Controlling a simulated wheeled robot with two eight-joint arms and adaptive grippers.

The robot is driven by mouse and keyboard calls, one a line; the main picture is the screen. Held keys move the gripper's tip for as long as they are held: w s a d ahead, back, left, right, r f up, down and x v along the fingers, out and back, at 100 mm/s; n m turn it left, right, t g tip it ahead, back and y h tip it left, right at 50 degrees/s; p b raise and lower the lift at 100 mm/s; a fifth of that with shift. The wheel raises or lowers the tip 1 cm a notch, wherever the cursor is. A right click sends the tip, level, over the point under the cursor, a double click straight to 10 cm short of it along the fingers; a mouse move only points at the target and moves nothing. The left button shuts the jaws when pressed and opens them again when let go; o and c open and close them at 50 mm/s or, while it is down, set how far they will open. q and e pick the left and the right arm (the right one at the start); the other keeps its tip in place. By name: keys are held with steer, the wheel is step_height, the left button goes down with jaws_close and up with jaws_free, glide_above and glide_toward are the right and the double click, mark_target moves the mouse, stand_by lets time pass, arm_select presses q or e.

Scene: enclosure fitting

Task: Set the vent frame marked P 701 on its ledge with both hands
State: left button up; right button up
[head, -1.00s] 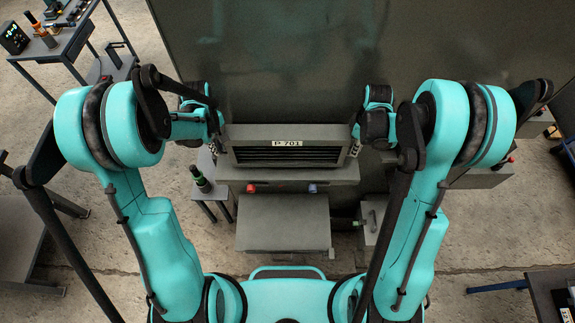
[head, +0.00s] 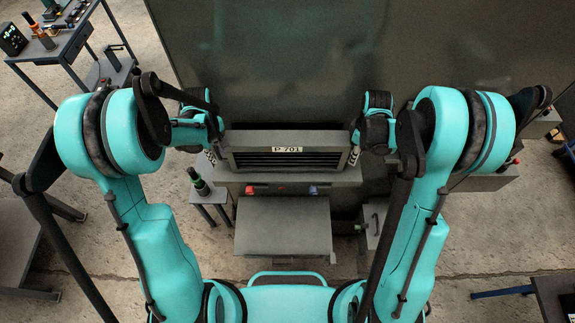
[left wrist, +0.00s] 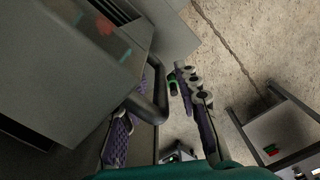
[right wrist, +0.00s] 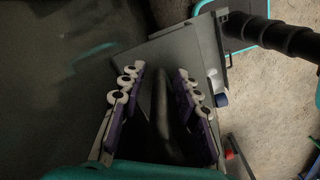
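The vent frame (head: 287,160) is a dark grey slatted box with a white P 701 label, upright above the grey bench top in the head view. Whether it touches its ledge is hidden. My left gripper (head: 214,152) is at its left end and my right gripper (head: 354,152) at its right end. In the left wrist view, a dark bar handle (left wrist: 161,90) passes between the spread fingers of my left gripper (left wrist: 160,115). In the right wrist view, a handle (right wrist: 161,105) stands between the spread fingers of my right gripper, with gaps on both sides.
A tall grey panel (head: 280,60) stands behind the frame. Red (head: 250,190) and blue (head: 313,190) knobs sit on the bench front. A small side table (head: 210,196) with a green-banded bottle stands at the left.

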arm_select(q)
step_height(320, 180, up, 12)
steer(key=shift+f, duration=0.15)
arm_select(e)
steer(key=shift+r, duration=0.1)
step_height(320, 180, up, 12)
steer(key=shift+f, duration=0.1)
stand_by(0.6)
